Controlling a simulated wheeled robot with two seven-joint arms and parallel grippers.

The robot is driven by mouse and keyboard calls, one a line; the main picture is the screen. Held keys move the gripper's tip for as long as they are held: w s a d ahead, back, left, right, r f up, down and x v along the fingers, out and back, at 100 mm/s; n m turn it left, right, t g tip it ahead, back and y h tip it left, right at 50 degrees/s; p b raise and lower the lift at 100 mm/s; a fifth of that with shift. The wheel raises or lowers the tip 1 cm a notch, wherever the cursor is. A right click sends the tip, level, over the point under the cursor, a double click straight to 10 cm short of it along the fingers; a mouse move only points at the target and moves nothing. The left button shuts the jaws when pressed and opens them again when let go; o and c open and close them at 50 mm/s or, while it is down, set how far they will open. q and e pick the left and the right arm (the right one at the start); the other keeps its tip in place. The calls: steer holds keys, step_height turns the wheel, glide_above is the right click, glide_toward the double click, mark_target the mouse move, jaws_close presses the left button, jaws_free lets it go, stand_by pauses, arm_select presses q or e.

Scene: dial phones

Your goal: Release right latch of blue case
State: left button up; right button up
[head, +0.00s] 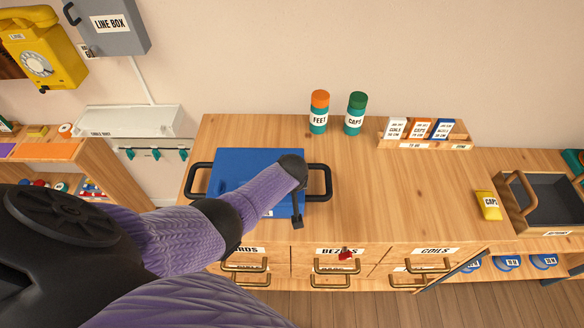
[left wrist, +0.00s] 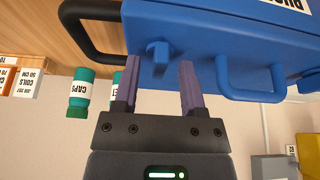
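The blue case (head: 240,165) lies on the wooden cabinet top, with a black handle (head: 322,183) at its right side and another at its left. My left gripper (head: 297,222) is at the case's front right corner, seen partly behind my own forearm. In the left wrist view the two fingers (left wrist: 160,88) are apart and empty. A small blue latch (left wrist: 158,54) on the case's front stands just beyond the fingertips, roughly in line with the gap; contact cannot be told. The blue carry handle (left wrist: 250,92) is beside it. My right gripper is out of view.
An orange-capped bottle (head: 319,113) and a green-capped bottle (head: 355,114) stand behind the case. A small box rack (head: 425,143) is to their right. A yellow packet (head: 488,205) lies at the right edge. The cabinet top right of the case is clear. Drawer handles (head: 337,266) project below.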

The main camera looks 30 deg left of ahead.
arm_select(q)
steer(key=p+v, duration=0.6)
steer(key=v, duration=0.4)
steer(key=shift+p, duration=0.4)
steer(key=shift+w, duration=0.1)
